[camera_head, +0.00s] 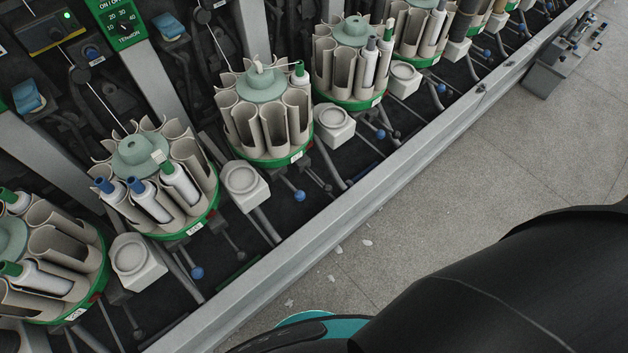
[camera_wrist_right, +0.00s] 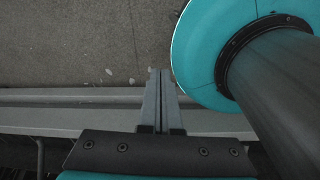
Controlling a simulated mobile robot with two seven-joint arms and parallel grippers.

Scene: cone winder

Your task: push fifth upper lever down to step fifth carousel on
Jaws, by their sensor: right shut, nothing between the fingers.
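Several green-based carousels with beige pockets stand in a diagonal row in the head view, including a near one (camera_head: 155,180), a middle one (camera_head: 265,115) and a farther one (camera_head: 350,65). Blue-knobbed levers (camera_head: 299,196) and dark-knobbed levers stick out below them; another blue knob (camera_head: 197,272) is nearer. I cannot tell which carousel or lever is the fifth. My right gripper (camera_wrist_right: 159,75) is shut and empty in the right wrist view, its fingertips over the floor beyond the grey rail. No lever shows near it. My left gripper is not in view.
A long grey rail (camera_head: 400,165) runs along the machine's front edge. White square cups (camera_head: 245,185) sit between the carousels. The floor (camera_head: 470,190) beyond the rail is open, with small white scraps. A grey metal fixture (camera_head: 560,65) stands at the rail's far end.

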